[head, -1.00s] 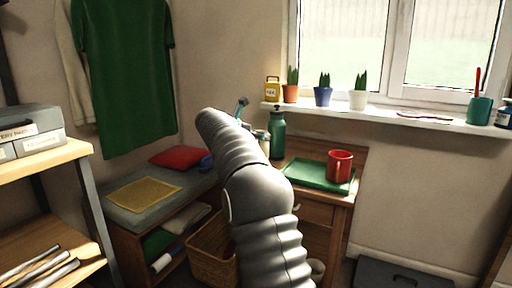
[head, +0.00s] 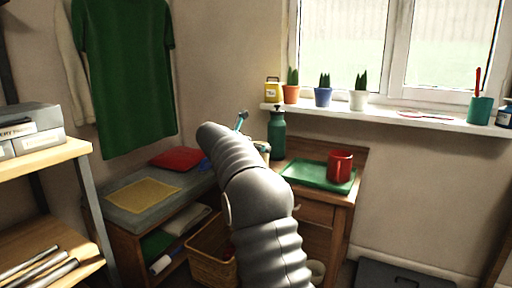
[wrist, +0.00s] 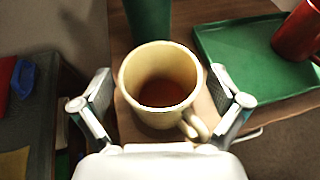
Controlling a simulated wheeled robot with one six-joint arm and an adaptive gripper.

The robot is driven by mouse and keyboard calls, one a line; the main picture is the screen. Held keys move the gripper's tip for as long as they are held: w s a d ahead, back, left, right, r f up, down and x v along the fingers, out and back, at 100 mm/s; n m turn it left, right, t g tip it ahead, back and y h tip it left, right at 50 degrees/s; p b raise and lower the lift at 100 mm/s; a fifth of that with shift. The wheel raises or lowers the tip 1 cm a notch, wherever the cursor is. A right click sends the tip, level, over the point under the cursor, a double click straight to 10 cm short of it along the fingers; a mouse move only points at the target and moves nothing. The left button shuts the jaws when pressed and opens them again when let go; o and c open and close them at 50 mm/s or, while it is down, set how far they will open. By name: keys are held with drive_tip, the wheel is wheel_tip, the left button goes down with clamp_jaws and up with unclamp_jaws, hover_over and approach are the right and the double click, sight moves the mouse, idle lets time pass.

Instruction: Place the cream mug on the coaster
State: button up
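The cream mug (wrist: 163,88) stands upright on the wooden desk, seen from above in the wrist view, with brown inside and its handle toward the lower right. My gripper (wrist: 161,92) is open, one finger on each side of the mug; I see small gaps and no clear contact. In the head view my arm hides most of the mug and gripper; a teal-tipped part (head: 241,121) shows past the arm's end. I cannot make out a coaster in either view.
A green bottle (head: 277,134) stands close behind the mug. A green tray (head: 310,175) with a red mug (head: 340,166) lies to the right. A wicker basket (head: 208,258) is below. A grey-topped bench (head: 125,207) stands left.

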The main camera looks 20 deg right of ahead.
drive_tip(key=shift+r, duration=0.15)
drive_tip(key=shift+s+a+r, duration=0.1)
drive_tip(key=shift+a+r, duration=0.05)
drive_tip(key=shift+a, duration=0.15)
drive_tip(key=v, duration=1.1)
drive_tip(key=shift+p, duration=0.35)
drive_tip(key=shift+s+a+r, duration=0.1)
drive_tip(key=shift+s+r, duration=0.1)
